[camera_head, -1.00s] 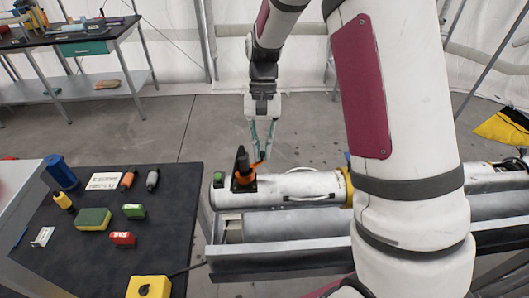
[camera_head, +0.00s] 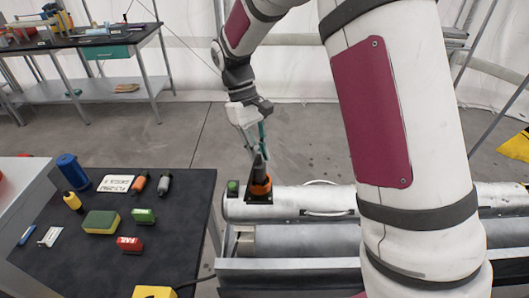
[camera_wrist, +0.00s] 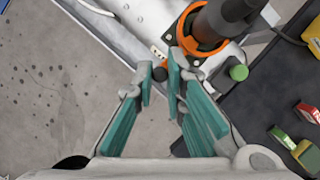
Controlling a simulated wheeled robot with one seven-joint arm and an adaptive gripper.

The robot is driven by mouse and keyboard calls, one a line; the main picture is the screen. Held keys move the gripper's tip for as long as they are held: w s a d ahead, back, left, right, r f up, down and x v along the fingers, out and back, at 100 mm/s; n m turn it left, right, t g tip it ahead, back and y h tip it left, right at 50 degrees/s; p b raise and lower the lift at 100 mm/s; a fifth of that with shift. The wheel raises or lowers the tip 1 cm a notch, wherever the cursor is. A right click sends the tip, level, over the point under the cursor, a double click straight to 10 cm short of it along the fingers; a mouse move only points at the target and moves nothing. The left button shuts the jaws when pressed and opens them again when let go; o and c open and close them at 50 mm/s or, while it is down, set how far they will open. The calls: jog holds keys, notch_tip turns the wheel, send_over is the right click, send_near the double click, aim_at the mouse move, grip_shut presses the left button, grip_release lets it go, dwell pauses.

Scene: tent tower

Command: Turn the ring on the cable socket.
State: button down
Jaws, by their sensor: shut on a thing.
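The orange ring (camera_head: 261,188) sits around the base of a dark upright cable plug (camera_head: 259,168) on a black square plate, the socket, on top of a white cylinder. In the wrist view the ring (camera_wrist: 185,36) is at the top, with the dark plug (camera_wrist: 225,20) rising from it. My gripper (camera_wrist: 161,80) has its teal fingers close together beside the ring, with a small dark knob between the tips, seemingly the end of the ring's lever. In the head view my gripper (camera_head: 260,148) reaches down behind the plug. The plug partly hides the contact.
A green button (camera_head: 233,187) stands left of the socket on the white cylinder (camera_head: 320,202). A dark table (camera_head: 185,220) at left holds a blue cup, a sponge and several small blocks. A workbench (camera_head: 100,40) stands at the back left. Floor behind the cylinder is clear.

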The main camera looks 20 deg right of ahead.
jog(key=shift+w+a+n, duration=0.1)
jog(key=shift+a+n, duration=0.2)
jog(key=shift+n, duration=0.2)
jog(key=c, duration=1.6)
grip_release()
jog(key=shift+c, duration=0.2)
jog(key=shift+r, duration=0.1)
jog(key=v, duration=1.1)
jog(key=shift+a+r, duration=0.2)
jog(key=shift+r, duration=0.15)
jog(key=shift+w, duration=0.15)
